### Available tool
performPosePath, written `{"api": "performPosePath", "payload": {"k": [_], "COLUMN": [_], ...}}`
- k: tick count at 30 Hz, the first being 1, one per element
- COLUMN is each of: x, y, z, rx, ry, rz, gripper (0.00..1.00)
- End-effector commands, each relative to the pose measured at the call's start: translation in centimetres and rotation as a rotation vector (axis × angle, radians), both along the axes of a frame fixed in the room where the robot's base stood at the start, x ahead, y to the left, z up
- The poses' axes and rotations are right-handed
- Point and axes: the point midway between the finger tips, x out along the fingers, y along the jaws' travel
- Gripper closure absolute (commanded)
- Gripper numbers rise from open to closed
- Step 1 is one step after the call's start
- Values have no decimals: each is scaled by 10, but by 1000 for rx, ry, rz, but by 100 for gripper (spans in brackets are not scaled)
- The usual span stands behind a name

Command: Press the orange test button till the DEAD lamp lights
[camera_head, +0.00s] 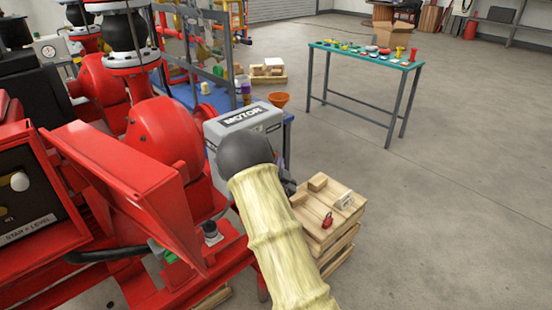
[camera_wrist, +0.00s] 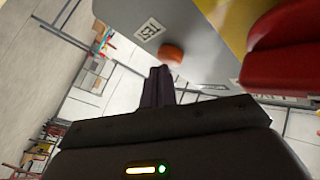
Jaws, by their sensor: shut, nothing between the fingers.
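The orange test button (camera_wrist: 171,53) sticks out of a grey panel (camera_wrist: 195,22) in the wrist view. My gripper (camera_wrist: 160,70) has its dark fingers together, empty, with the tips just below the button in the picture. I cannot tell whether they touch it. A small black-and-white label (camera_wrist: 149,30) is on the panel left of the button. In the head view my arm hides the button and most of my gripper, beside a grey box marked MOTOR (camera_head: 262,117). I see no lamp marked DEAD in either view.
A red part (camera_wrist: 285,50) is close at the right in the wrist view. In the head view, red pump machinery (camera_head: 165,135) fills the left. A wooden crate (camera_head: 325,238) with a red padlock (camera_head: 327,220) stands right of my arm.

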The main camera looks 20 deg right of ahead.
Motion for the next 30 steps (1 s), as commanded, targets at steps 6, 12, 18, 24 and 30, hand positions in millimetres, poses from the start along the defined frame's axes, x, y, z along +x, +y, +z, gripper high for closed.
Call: {"api": "performPosePath", "payload": {"k": [6, 12, 18, 24, 30], "x": [3, -1, -2, -12, -29], "y": [8, 7, 7, 1, -8], "z": [8, 10, 9, 6, 5], "rx": [2, 1, 1, -1, -2], "ry": [-27, -26, -26, -22, -18], "rz": [23, 25, 24, 19, 12], "gripper": [100, 100, 100, 100, 100]}}
